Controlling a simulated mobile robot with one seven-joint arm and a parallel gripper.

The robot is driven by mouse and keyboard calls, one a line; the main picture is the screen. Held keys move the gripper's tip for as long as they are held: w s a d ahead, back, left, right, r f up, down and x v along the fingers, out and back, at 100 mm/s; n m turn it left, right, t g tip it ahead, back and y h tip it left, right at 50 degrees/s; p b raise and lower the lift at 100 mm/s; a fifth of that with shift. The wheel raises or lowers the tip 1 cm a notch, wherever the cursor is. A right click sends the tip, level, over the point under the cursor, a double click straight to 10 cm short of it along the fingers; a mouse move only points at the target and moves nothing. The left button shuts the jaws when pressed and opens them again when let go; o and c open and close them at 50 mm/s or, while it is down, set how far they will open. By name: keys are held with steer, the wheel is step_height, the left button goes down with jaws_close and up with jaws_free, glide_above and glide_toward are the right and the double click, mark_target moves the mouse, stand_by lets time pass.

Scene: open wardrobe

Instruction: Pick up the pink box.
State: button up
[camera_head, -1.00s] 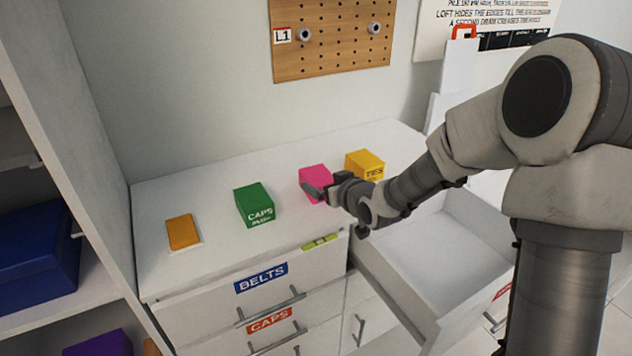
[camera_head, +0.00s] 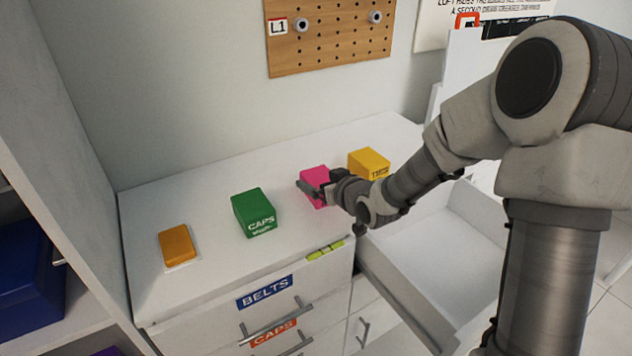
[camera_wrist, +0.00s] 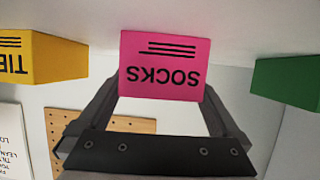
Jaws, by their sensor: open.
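The pink box (camera_head: 315,177) stands on the white dresser top between the green box and the yellow box. In the wrist view the pink box (camera_wrist: 162,66) shows its "SOCKS" label upside down. My gripper (camera_head: 309,191) is at the near side of the pink box and hides part of it. In the wrist view my gripper (camera_wrist: 160,92) is open, with one finger toward each side of the pink box's lower part. I cannot tell whether the fingers touch it.
A green "CAPS" box (camera_head: 254,212) and an orange box (camera_head: 177,243) stand to the left. A yellow box (camera_head: 369,163) stands close on the right. An open, empty drawer (camera_head: 425,262) lies below my arm. A pegboard (camera_head: 330,38) hangs on the back wall.

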steer(key=shift+w, duration=0.1)
steer(key=c, duration=1.1)
steer(key=shift+c, duration=0.6)
steer(key=shift+r, duration=0.15)
